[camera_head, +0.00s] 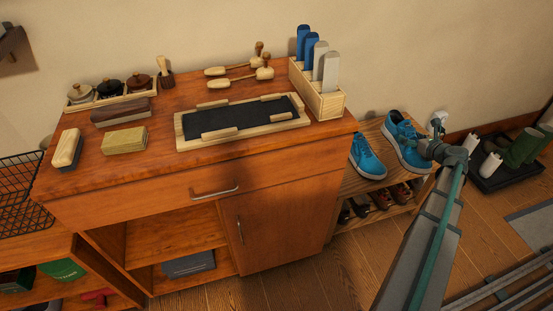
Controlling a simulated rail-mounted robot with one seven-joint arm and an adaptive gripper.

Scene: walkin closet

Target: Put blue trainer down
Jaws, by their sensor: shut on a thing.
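A blue trainer (408,148) with a white sole is in the grip of my gripper (428,149), which is shut on its right side. It is over or on the top board of a low wooden shoe rack (367,185); I cannot tell whether its sole touches the board. A second blue trainer (368,160) stands just to its left on the rack, close to the wooden cabinet's side. My gripper and arm hide the right end of the rack.
The wooden cabinet (270,220) rises left of the rack, with a box of upright blue and grey pieces (318,97) near its corner. Several darker shoes (380,199) sit on the lower shelf. Green boots (523,147) stand in a black tray (510,175) at right.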

